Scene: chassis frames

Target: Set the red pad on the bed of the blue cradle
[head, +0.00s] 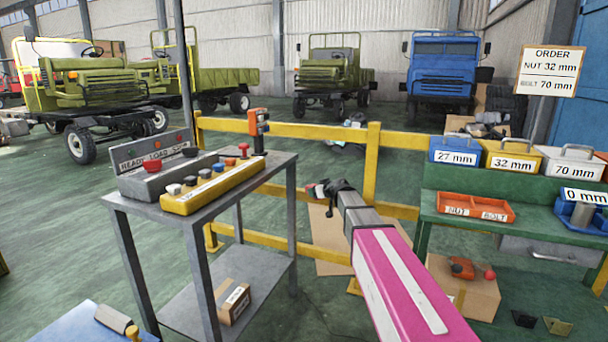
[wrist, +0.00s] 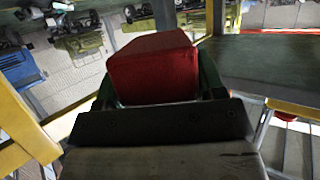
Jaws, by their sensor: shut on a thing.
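My gripper (head: 326,189) is at the far end of my outstretched arm in the head view, in front of the yellow railing. It is shut on the red pad, which fills the space between the fingers in the wrist view (wrist: 153,72). In the head view only a small bit of red shows at the gripper's tip. A blue holder (head: 567,215) with a grey cylinder stands on the green bench at the right. A blue surface (head: 62,328) is cut off at the lower left. My gripper is apart from both.
A grey cart (head: 118,204) with control boxes stands left of my arm. A yellow railing (head: 300,130) runs behind. The green bench (head: 455,228) carries labelled boxes and an orange nut-and-bolt tray (head: 476,208). Cardboard boxes sit below. Trucks stand beyond the railing.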

